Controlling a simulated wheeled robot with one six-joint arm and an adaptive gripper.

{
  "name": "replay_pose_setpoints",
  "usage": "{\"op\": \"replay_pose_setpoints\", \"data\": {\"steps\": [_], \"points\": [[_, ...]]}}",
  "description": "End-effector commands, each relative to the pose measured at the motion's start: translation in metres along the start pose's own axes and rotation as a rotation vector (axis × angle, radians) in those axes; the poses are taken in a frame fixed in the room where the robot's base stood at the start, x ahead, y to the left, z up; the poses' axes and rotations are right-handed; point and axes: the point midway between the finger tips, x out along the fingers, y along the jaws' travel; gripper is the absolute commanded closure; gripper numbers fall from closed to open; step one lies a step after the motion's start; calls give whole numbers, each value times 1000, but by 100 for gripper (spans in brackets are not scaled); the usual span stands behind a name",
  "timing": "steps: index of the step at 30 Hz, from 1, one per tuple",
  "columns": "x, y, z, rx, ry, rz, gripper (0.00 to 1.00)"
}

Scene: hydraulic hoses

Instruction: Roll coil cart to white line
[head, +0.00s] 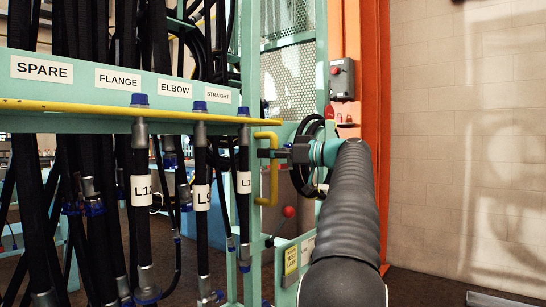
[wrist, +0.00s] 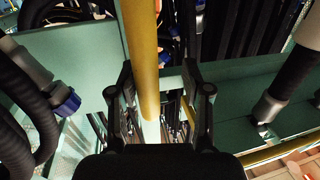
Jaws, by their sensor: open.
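My gripper (head: 268,153) is at a yellow handle (head: 273,186) fixed to the upright of a teal hose rack (head: 255,80). In the wrist view a yellow bar (wrist: 143,60) runs between the two spread black fingers of my gripper (wrist: 157,76); I see no clear closing on it. A black hose coil (head: 303,182) is partly hidden behind my wrist in the head view. I cannot tell whether the teal frame with the handle is the coil cart; no wheels show. No white line is visible in either view.
Black hoses with blue-collared fittings (head: 140,150) hang close left of my gripper, below a yellow rail (head: 90,106) and labels such as SPARE. A red knob (head: 289,211) is below. An orange post (head: 370,70) and block wall (head: 460,120) stand right. Dark floor shows at lower right.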

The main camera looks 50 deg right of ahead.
Motion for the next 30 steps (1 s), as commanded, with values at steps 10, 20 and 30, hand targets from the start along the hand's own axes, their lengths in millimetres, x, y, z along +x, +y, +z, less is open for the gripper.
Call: {"op": "replay_pose_setpoints", "data": {"steps": [10,20,30], "points": [[-9,11,5,10,1,9,52],[-63,9,4,10,1,8,52],[-114,8,5,9,1,4,52]]}}
